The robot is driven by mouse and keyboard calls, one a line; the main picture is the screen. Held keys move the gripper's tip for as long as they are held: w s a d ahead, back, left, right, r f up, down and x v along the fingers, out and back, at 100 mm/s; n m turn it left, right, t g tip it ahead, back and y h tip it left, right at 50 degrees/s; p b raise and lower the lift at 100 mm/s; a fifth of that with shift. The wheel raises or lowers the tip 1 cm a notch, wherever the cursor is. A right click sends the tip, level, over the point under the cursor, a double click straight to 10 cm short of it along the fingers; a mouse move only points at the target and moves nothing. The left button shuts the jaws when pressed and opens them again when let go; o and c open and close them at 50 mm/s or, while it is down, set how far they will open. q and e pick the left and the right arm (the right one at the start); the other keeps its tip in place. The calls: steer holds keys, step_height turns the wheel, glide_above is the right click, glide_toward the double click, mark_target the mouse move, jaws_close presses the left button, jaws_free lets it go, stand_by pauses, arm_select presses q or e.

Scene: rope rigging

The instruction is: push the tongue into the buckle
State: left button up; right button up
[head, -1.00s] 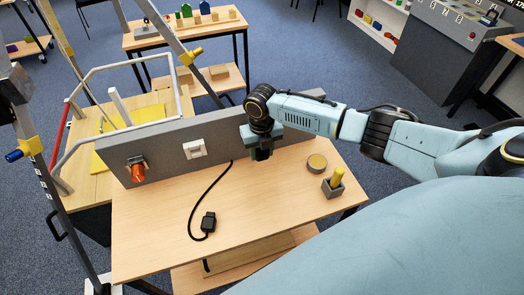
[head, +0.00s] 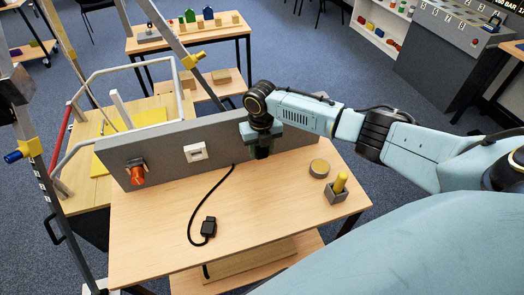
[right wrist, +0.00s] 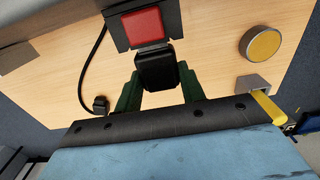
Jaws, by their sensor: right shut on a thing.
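The buckle (right wrist: 112,30) is a dark block with a red square button (right wrist: 143,25), at the top of the right wrist view. My right gripper (right wrist: 157,82) has its green fingers shut on a black piece, which I take for the tongue (right wrist: 155,66). The tongue's far end meets the buckle's near edge in this view; how far it is in, I cannot tell. In the head view my right gripper (head: 262,145) is close in front of the grey panel (head: 225,135), and the buckle is hidden behind it. My left gripper is out of view.
A black cable with a plug (head: 208,228) lies on the wooden table (head: 150,240). A round yellow-topped disc (head: 319,168) and a grey block with a yellow peg (head: 338,188) stand to the right. An orange knob (head: 137,175) and a white socket (head: 196,152) are on the panel.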

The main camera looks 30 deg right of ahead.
steer(key=shift+w+d, duration=0.1)
steer(key=shift+w, duration=0.2)
steer(key=o, duration=1.1)
step_height(320, 180, up, 13)
steer(key=shift+r, duration=0.2)
